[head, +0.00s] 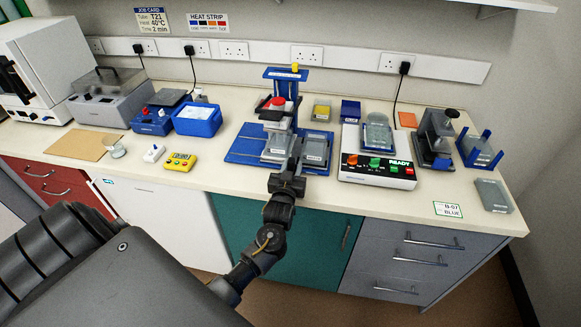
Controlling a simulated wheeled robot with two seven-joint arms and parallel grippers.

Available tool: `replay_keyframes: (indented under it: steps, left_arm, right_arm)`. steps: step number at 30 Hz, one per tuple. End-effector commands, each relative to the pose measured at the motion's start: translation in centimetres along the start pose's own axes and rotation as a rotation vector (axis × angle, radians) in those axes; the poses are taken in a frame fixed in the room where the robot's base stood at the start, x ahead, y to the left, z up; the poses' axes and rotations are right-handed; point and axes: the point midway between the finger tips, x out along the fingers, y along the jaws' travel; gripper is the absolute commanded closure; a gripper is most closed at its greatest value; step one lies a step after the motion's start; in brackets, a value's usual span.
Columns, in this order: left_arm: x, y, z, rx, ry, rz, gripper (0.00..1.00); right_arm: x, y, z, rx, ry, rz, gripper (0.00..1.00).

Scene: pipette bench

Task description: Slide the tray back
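A blue base plate (243,152) lies on the bench in the middle, under a blue stand (285,74) with a red knob (278,102). A grey labelled tray (276,150) sits at the front of the stand. A second grey labelled block (316,150) sits to its right on the plate. I cannot tell for sure which is the task's tray. My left gripper (293,162) is at the front edge of the plate, between the two grey pieces. Its fingers are small and dark, so contact and opening are unclear. My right gripper is out of view.
A blue ice tub (197,121) and yellow timer (180,162) are to the left. A grey lidded box (493,195) is at the far right. Bench front between timer and plate is clear.

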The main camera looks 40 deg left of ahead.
Motion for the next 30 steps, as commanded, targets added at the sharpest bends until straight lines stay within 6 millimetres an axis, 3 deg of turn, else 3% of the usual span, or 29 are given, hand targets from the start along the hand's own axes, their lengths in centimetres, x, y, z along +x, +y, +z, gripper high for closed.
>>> replay_keyframes:
  steps: [3,14,24,30]
  left_arm:
    - [0.0,-0.1,-0.1,0.000,0.001,-0.001,0.58]
    - [-0.8,-0.2,0.2,0.000,0.000,-0.004,0.58]
    - [-7.3,-0.1,0.4,-0.002,-0.002,-0.002,0.58]
    - [-10.0,0.0,0.2,0.000,-0.001,-0.002,0.58]
  right_arm:
    - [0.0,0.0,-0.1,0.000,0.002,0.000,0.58]
    - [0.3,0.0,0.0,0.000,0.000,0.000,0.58]
    - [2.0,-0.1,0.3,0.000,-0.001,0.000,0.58]
    - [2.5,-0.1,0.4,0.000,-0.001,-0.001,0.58]
